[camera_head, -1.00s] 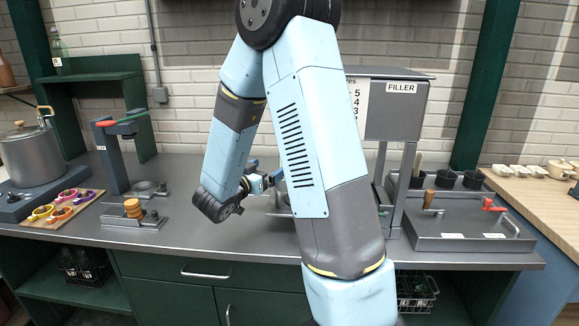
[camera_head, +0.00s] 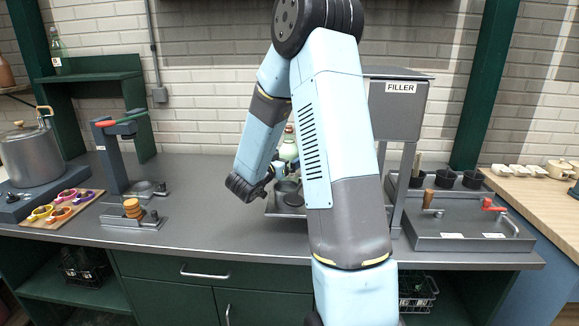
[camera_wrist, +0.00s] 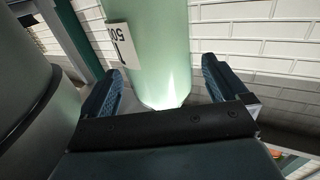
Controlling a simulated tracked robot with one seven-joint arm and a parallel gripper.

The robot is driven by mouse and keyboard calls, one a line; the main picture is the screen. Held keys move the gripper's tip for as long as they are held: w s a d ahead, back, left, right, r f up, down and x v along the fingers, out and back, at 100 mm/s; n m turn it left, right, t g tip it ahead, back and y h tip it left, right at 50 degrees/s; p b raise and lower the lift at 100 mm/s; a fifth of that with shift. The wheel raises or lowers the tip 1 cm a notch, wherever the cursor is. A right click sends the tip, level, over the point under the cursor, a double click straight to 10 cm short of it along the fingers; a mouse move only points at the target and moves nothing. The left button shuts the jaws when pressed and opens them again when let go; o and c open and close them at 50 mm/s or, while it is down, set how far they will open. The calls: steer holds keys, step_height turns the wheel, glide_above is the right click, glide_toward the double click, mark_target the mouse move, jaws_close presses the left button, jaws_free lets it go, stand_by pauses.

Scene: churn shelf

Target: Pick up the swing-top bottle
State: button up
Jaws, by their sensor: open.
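A pale green bottle (camera_wrist: 150,45) with a white label stands between the two fingers of my gripper (camera_wrist: 162,78) in the wrist view. The fingers are open, one on each side of its body; I cannot tell whether they touch it. Its top is out of that view. In the head view a pale green bottle (camera_head: 289,148) shows at the filler, partly behind my arm. My gripper (camera_head: 279,170) there is mostly hidden. Another green bottle (camera_head: 58,52), with a label, stands on the green shelf at the upper left.
The grey filler machine (camera_head: 400,110) stands right behind my arm. A large rounded grey-green body (camera_wrist: 30,100) is close on the left in the wrist view. The capping stand (camera_head: 113,160) and pot (camera_head: 33,155) are at left.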

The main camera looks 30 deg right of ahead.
steer(key=shift+x, duration=1.05)
steer(key=shift+c, duration=0.2)
steer(key=shift+r, duration=0.1)
jaws_close()
